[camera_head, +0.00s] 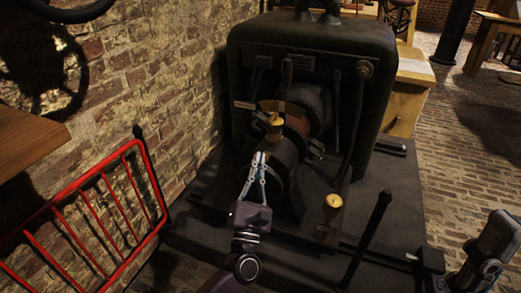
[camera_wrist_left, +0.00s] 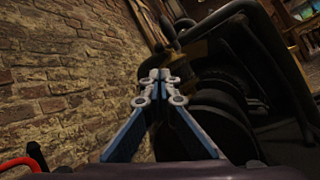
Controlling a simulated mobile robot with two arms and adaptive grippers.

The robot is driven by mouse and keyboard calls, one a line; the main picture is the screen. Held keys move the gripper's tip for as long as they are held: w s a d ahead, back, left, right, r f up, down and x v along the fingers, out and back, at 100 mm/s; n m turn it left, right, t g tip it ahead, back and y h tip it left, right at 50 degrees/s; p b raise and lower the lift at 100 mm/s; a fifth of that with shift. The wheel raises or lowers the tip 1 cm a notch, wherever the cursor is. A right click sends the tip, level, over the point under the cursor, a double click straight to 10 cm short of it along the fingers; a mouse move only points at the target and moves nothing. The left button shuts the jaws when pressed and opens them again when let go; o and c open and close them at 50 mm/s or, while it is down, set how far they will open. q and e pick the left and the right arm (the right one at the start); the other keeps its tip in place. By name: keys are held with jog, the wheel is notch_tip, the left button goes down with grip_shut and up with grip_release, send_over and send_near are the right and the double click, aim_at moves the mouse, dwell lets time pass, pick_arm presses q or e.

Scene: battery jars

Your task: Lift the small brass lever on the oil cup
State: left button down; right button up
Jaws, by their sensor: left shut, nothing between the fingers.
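The brass oil cup (camera_head: 274,130) stands on top of the dark round bearing housing of the machine in the head view. Its small lever is too small and dark to make out clearly. My left gripper (camera_head: 259,157) is shut and empty, with its blue-grey fingertips just below and left of the cup, over the housing. In the left wrist view the closed fingertips (camera_wrist_left: 160,76) point towards a dim brass-coloured part (camera_wrist_left: 195,49) beyond them. I cannot tell whether the fingers touch anything.
The large dark machine (camera_head: 310,45) fills the middle. A second brass cup (camera_head: 333,202) and an upright black lever (camera_head: 367,238) stand at its front right. A red railing (camera_head: 93,178) and the brick wall (camera_head: 170,60) bound the left side. Brick floor is open at right.

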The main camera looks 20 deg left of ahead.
aim_at(271, 120)
pick_arm(q)
jog(key=b+x, duration=0.1)
jog(key=x, duration=0.7)
jog(key=shift+w+r, duration=0.2)
jog(key=shift+w, duration=0.2)
jog(key=shift+r+h+p, duration=0.15)
jog(key=shift+h+p, duration=0.15)
jog(key=shift+p, duration=0.6)
jog(key=shift+g, duration=0.3)
jog(key=shift+s+r+p, duration=0.1)
jog(key=shift+p, duration=0.35)
